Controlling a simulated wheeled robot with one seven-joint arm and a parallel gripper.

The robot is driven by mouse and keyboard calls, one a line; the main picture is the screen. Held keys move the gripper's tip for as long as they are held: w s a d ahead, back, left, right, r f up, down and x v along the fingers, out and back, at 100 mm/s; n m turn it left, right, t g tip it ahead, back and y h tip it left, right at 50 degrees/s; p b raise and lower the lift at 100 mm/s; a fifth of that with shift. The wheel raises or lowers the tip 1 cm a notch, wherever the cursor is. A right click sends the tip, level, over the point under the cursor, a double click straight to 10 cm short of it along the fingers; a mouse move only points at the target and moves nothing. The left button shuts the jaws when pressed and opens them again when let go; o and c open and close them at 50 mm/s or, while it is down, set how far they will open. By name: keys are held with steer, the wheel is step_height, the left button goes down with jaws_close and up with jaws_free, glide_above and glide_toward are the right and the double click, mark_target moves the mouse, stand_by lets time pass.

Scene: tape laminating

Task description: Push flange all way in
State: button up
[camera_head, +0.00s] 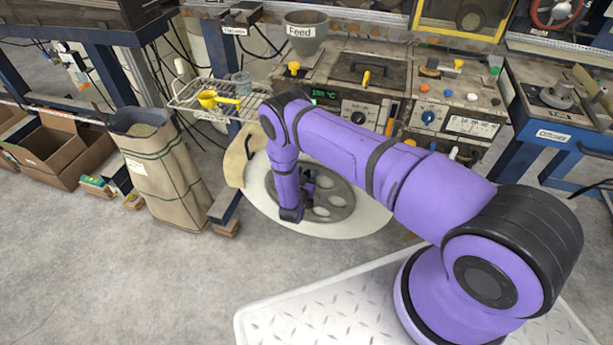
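A grey round plate with several large holes (341,203), which looks like the flange, sits in front of a larger cream disc (375,222) below the machine. My arm comes in from the right, bends at the far left and hangs down in front of the plate's left part. My gripper (308,184) is a small dark shape at the plate's upper left, partly hidden by my purple wrist. I cannot tell whether its fingers are open or shut, or whether they touch the plate. The plate's depth on its shaft cannot be seen.
The machine's control panels (452,122) stand behind my arm. A wire rack (190,98) with a yellow scoop (219,98) is at the left of the disc. A brown sack (160,165) and cardboard boxes (50,146) stand farther left. The floor at front left is clear.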

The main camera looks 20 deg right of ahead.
steer(key=shift+d, duration=0.1)
steer(key=v, duration=1.1)
steer(key=shift+w, duration=0.1)
stand_by(0.4)
